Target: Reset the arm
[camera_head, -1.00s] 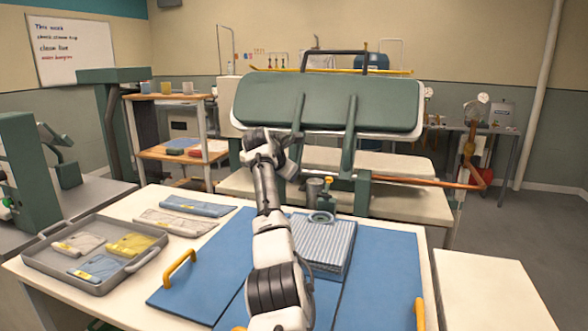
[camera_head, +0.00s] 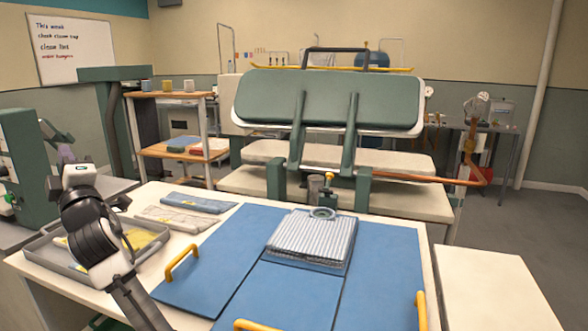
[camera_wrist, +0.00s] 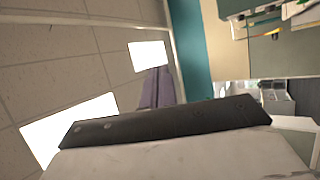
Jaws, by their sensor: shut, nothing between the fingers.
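My arm (camera_head: 95,235) reaches up over the left side of the table in the head view. My gripper (camera_head: 65,154) is at its far end, above the far left of the table, small and partly behind my wrist. In the wrist view, my gripper (camera_wrist: 156,86) shows as purple-grey fingers close together, with nothing between them. The wrist view looks sideways toward ceiling panels and wall. No garment is in contact with the gripper.
A grey tray (camera_head: 152,257) with folded garments is partly hidden behind my arm. A striped folded shirt (camera_head: 312,238) lies on the blue folding board (camera_head: 225,255) with yellow handles. A green press (camera_head: 330,100) stands behind. The floor at right is clear.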

